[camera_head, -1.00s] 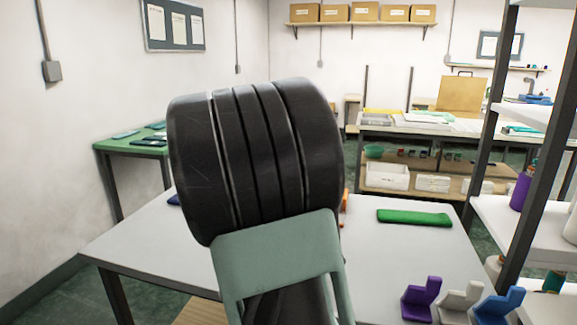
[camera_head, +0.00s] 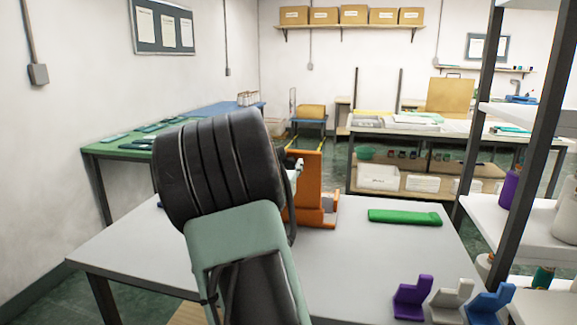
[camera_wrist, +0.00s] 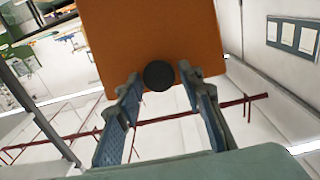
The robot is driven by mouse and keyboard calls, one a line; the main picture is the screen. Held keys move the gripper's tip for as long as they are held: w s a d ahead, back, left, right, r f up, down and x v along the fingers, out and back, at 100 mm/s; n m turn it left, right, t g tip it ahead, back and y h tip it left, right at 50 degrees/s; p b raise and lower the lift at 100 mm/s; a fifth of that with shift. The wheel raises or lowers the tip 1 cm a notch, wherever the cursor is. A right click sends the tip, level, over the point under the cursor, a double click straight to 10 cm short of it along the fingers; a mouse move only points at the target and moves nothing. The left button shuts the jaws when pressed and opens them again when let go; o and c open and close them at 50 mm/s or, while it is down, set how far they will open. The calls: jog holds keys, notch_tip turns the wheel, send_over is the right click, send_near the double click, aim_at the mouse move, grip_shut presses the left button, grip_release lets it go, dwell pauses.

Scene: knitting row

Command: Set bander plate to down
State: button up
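The orange bander (camera_head: 308,190) stands on the grey table, partly hidden behind my arm in the head view. In the wrist view its flat orange plate (camera_wrist: 150,35) fills the upper middle, with a round black knob (camera_wrist: 158,76) near its lower edge. My gripper (camera_wrist: 160,74) is open. Its two blue-grey fingers are apart, one on each side of the knob, with visible gaps, and I see no contact. In the head view the gripper is mostly hidden behind my dark arm link.
A green flat piece (camera_head: 405,217) lies right of the bander on the table (camera_head: 350,270). Purple (camera_head: 412,298), white (camera_head: 452,300) and blue (camera_head: 490,302) holders stand at the front right. A shelf rack (camera_head: 540,225) stands at the right.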

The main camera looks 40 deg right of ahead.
grip_shut()
jog(key=shift+r+p, duration=0.15)
jog(key=shift+p, duration=0.2)
